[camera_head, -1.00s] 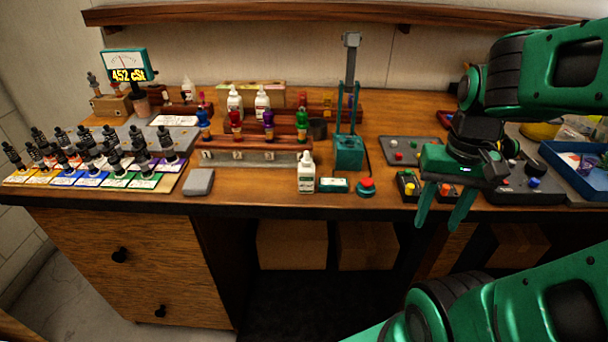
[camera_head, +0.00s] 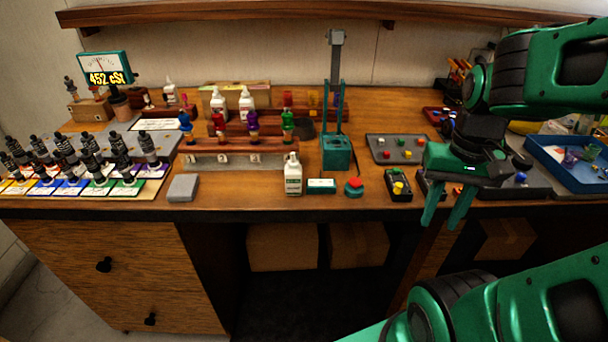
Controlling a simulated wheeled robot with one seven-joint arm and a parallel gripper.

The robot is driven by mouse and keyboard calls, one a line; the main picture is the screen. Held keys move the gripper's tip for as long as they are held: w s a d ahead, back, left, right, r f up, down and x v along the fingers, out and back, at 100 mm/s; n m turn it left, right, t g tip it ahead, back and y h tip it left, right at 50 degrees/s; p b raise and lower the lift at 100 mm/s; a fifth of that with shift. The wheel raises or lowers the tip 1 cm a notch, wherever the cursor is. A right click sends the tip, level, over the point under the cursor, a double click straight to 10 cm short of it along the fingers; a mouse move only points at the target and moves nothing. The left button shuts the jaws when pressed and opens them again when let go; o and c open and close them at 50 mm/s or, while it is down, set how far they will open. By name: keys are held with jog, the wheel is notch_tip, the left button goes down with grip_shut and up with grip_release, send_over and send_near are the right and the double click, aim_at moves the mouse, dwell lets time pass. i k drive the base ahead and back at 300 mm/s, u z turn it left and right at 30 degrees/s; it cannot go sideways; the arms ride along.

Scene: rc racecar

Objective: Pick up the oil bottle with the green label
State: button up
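A white bottle (camera_head: 292,176) stands upright near the front edge of the bench, left of centre; its label has a small dark greenish mark. Two similar white bottles, one (camera_head: 218,105) and another (camera_head: 246,104), stand farther back with reddish marks. Several dark-capped bottles (camera_head: 66,150) stand in rows on coloured cards at the left, including green cards; their own labels are too small to read. My gripper (camera_head: 445,216) hangs in front of the bench edge, well right of the front white bottle. Its two green fingers are apart with nothing between them.
A teal press (camera_head: 336,153), a red button (camera_head: 354,186) and a small teal box (camera_head: 321,186) stand right of the front bottle. A grey block (camera_head: 183,187) lies to its left. A wooden rack (camera_head: 240,146) is behind. A blue tray (camera_head: 570,165) is far right.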

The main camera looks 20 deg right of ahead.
aim_at(294, 172)
jog(key=z, duration=2.25)
jog(key=k, duration=1.55)
jog(key=u, duration=0.65)
jog(key=i, duration=0.5)
jog(key=z, duration=0.1)
